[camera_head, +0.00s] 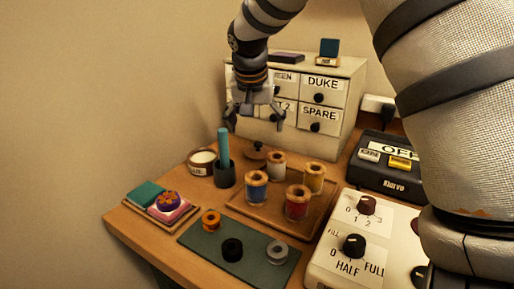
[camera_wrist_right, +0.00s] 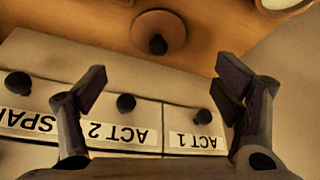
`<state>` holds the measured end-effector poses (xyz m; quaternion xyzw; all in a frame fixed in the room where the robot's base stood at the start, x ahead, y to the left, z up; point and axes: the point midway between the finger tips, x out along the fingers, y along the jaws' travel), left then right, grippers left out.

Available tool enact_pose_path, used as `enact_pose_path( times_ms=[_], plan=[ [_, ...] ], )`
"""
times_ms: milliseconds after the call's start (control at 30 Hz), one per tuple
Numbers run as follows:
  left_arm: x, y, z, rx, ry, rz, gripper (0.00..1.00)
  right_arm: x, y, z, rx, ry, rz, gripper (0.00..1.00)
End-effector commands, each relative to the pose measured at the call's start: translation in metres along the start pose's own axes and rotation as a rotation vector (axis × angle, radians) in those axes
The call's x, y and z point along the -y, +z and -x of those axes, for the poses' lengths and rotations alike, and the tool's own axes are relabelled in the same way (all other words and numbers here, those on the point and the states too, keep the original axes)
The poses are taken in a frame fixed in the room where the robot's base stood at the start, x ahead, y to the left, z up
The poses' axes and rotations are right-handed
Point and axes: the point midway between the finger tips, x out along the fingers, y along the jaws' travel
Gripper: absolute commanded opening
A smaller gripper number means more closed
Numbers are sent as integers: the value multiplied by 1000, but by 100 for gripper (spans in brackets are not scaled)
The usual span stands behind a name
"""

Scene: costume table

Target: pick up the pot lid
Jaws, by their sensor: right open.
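The pot lid is a small brown disc with a dark knob on top (camera_head: 256,154). It lies knob up at the back of the table, just in front of the drawer cabinet. It also shows whole at the top middle of the right wrist view (camera_wrist_right: 170,20). My right gripper (camera_head: 255,117) is open and empty, above and behind the lid, in front of the cabinet's drawers. In the right wrist view its two fingers (camera_wrist_right: 163,82) are spread wide, with the lid beyond them. My left gripper is not in view.
The drawer cabinet (camera_head: 340,70) stands close behind the gripper. A dark cup with a teal stick (camera_head: 224,173) and an open pot (camera_head: 202,156) stand left of the lid. Several thread spools stand on a wooden tray (camera_head: 240,205). A control box (camera_head: 345,245) is at right.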

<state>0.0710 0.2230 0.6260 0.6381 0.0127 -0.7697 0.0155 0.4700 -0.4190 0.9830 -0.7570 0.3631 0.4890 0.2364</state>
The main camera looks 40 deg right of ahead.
Motion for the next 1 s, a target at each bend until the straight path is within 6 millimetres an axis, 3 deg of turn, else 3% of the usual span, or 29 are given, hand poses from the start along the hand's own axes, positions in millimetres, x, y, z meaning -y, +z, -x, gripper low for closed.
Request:
enact_pose_path(
  times_ms=[33,267,467,667,900,1000],
  plan=[
    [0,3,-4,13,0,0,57,0,2,-14,7,7,3,83],
    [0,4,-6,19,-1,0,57,-1,2,-35,3,4,2,83],
    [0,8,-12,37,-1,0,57,-3,5,-74,4,5,2,83],
    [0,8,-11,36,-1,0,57,-2,4,-75,0,2,0,83],
    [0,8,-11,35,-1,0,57,-3,4,-75,0,2,0,34],
    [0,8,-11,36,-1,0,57,-3,5,-75,2,4,0,24]
  ],
)
